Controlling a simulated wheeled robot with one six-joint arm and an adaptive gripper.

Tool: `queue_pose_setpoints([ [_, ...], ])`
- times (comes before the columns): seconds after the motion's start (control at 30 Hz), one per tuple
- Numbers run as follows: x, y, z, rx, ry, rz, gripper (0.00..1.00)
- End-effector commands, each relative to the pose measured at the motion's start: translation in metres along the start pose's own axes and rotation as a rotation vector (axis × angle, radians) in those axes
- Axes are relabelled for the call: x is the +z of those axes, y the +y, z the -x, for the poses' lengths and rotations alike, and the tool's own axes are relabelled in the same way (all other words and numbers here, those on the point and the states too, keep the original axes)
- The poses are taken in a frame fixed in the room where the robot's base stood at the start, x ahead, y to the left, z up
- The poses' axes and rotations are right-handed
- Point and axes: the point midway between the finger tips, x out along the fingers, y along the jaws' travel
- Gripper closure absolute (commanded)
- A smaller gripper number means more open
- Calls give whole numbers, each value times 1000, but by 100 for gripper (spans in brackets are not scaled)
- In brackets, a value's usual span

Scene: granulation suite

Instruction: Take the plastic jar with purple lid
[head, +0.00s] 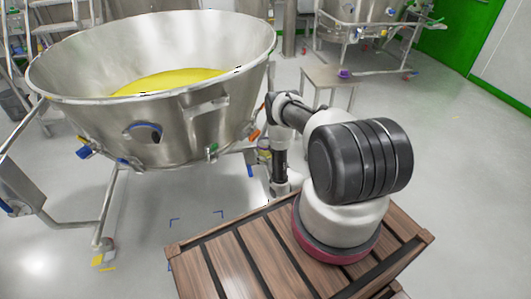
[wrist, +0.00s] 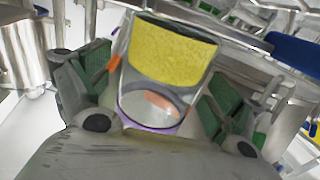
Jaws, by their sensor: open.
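In the wrist view, a clear jar (wrist: 170,55) with yellow contents stands out between the fingers of my gripper (wrist: 160,78). A purple rim (wrist: 150,127) shows at its lower end, nearest the palm. The gripper is open, with one green-padded finger on each side of the jar. I cannot tell whether a pad touches it.
The large steel bowl (head: 200,125) with yellow powder (head: 165,82) stands left of my arm on a tubular frame (head: 107,215). My slatted wooden deck is in front. Another steel vessel (head: 362,12) stands at the back. Open floor (head: 450,150) lies to the right.

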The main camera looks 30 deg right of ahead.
Motion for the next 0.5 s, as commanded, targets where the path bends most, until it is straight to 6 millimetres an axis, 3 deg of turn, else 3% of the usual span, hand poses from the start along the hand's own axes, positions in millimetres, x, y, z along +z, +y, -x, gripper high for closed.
queue_pose_setpoints([
  [0.1,0,-1,-10,-1,0,-1,7],
  [0.33,0,0,-11,0,-2,-1,7],
  [0.5,0,0,-11,0,-2,-1,38],
])
